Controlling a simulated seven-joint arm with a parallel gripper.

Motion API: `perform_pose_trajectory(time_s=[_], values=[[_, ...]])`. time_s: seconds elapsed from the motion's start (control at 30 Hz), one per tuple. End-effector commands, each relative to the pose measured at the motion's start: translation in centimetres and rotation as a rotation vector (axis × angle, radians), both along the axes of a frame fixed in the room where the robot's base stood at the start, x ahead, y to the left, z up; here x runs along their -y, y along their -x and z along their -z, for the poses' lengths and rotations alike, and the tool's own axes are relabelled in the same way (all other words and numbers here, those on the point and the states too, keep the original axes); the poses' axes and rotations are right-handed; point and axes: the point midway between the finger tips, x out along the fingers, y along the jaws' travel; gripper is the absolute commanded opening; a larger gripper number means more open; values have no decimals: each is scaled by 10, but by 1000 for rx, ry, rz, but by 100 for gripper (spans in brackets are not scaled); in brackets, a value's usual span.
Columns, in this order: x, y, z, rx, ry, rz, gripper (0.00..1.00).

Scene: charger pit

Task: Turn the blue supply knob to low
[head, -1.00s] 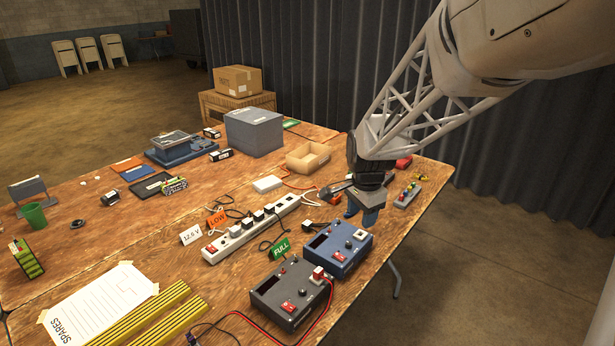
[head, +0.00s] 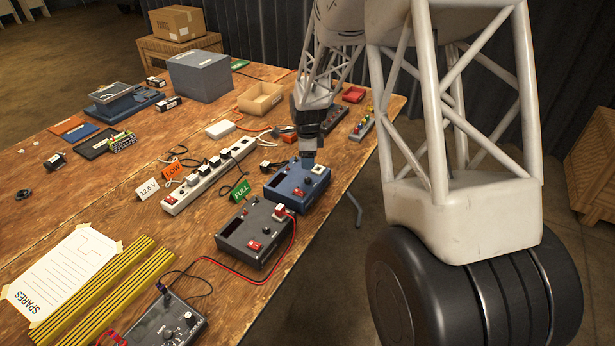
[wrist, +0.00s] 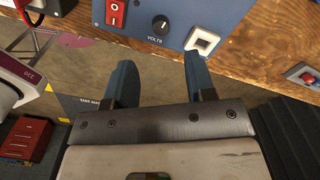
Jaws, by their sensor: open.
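The blue supply (head: 285,191) stands near the table's right edge, with a red switch and a white socket on its top panel. In the wrist view its blue panel (wrist: 219,15) fills the top, and the black round knob (wrist: 160,25) marked VOLTS has a white pointer line. My gripper (head: 308,164) is pointing down over the supply's far part in the head view. In the wrist view my gripper (wrist: 158,58) is open, its two blue fingers spread apart and empty. The knob lies beyond the fingertips, roughly between their lines, apart from both. The knob's low mark cannot be read.
A grey supply (head: 252,232) with a red lead stands just nearer, beside a green FULL card (head: 240,190). A white power strip (head: 208,177) lies to the left. Floor lies beyond the table edge.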

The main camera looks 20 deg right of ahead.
Motion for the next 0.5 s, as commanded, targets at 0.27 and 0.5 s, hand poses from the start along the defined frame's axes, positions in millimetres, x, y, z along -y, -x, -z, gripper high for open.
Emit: perform_pose_trajectory(time_s=[0.27,0.5], values=[[0,-2,2,-1,0,8,50],[0,-1,4,-1,0,7,50]])
